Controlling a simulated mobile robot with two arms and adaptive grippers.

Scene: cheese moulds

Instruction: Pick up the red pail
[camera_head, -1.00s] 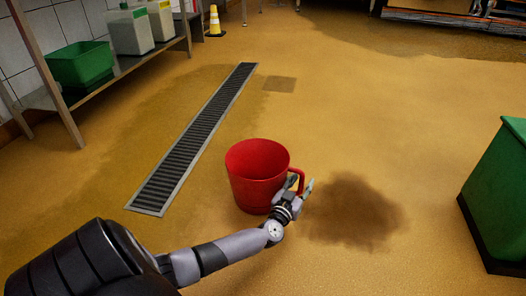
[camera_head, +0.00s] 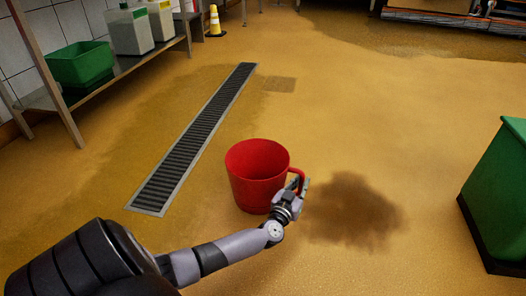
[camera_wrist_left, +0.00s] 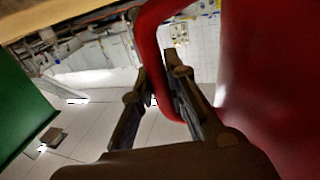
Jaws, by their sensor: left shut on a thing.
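The red pail (camera_head: 257,176) stands upright on the floor in the middle of the head view, with its handle on its right side. My left gripper (camera_head: 301,186) is at that handle, shut on it. In the left wrist view the red handle (camera_wrist_left: 148,45) passes between the two fingers of my left gripper (camera_wrist_left: 158,100), and the pail's wall (camera_wrist_left: 270,80) fills the right side. My right gripper is not in view.
A long floor drain (camera_head: 195,140) runs to the left of the pail. A dark stain (camera_head: 352,210) lies on the floor to its right. A green bin (camera_head: 500,195) stands at the right edge. A shelf with a green crate (camera_head: 80,64) and white containers is at the upper left.

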